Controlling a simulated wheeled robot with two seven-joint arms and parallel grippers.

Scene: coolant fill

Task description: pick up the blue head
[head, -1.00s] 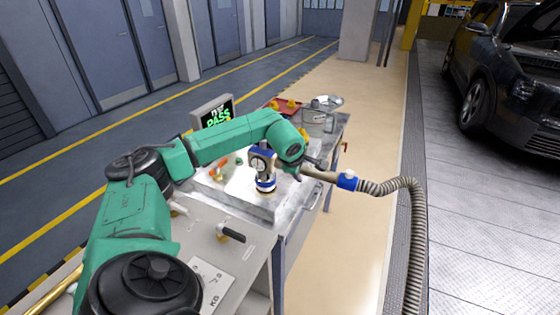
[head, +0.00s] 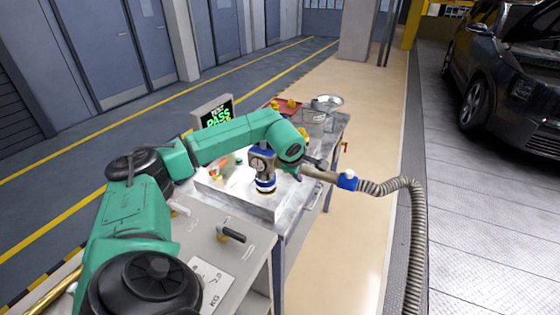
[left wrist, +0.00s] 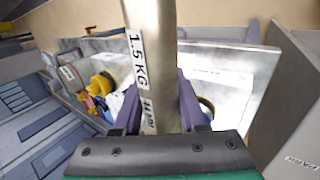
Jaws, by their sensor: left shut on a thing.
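The blue head (head: 265,182) has blue bands, a grey body with a round gauge, and a copper-coloured ring at its lower end. It is upright over the metal tray (head: 276,211); I cannot tell whether it touches. A pale pipe (head: 322,175) runs right from beside it to a blue collar (head: 347,180) and a ribbed hose. My left gripper (head: 311,164) is at this pipe, right of the gauge. In the left wrist view the gripper (left wrist: 160,105) is shut around the pipe (left wrist: 152,45), which is labelled "1.5 KG". My right gripper is out of view.
The ribbed hose (head: 412,230) hangs to the right. A screen reading PASS (head: 217,114) stands behind the tray. A red tray with yellow parts (head: 288,106) and a metal bowl (head: 327,102) are at the back.

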